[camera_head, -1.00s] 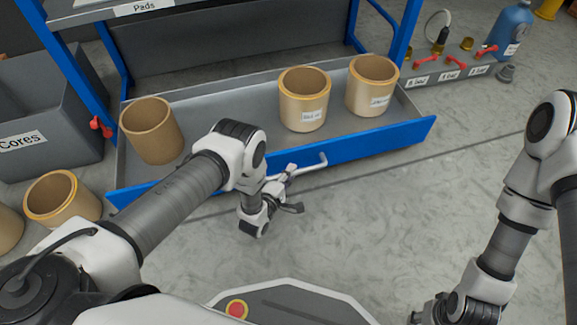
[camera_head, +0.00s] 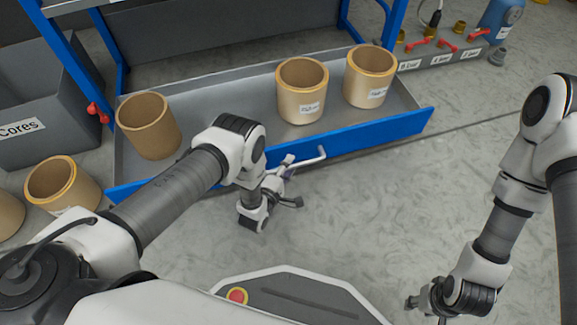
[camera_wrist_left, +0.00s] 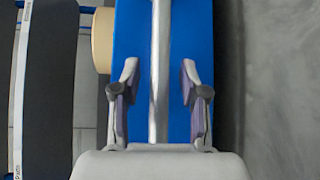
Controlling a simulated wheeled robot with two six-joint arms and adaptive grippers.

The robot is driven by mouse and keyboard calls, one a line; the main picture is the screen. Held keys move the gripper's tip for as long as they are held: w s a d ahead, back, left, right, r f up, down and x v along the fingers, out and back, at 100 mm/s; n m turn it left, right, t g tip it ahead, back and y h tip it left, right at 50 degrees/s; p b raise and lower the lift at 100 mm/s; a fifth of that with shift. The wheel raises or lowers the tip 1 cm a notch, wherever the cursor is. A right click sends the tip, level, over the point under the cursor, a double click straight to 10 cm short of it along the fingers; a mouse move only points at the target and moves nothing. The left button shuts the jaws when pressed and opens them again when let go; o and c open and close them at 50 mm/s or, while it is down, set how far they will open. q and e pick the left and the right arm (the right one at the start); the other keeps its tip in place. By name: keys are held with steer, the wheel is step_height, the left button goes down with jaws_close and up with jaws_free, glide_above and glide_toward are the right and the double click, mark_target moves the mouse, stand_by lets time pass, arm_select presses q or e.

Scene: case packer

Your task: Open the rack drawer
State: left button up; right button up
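The rack drawer has a blue front (camera_head: 372,136) and a grey tray, and it stands pulled out from the rack with three tan cores in it. Its pale bar handle (camera_head: 314,158) sticks out from the front. My left gripper (camera_head: 287,182) is at the handle. In the left wrist view, the handle bar (camera_wrist_left: 160,70) runs between the two fingers of my left gripper (camera_wrist_left: 160,82), with a gap on each side. The fingers are apart and not closed on it. My right gripper (camera_head: 425,300) is low at the right, away from the drawer; its fingers are too small to judge.
A grey cores bin (camera_head: 45,95) stands left of the rack, with tan cores (camera_head: 62,185) on the floor before it. A fixture with red valve handles (camera_head: 447,47) and a blue bottle (camera_head: 502,22) are at the back right.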

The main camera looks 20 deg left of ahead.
arm_select(q)
steer(key=v, duration=1.2)
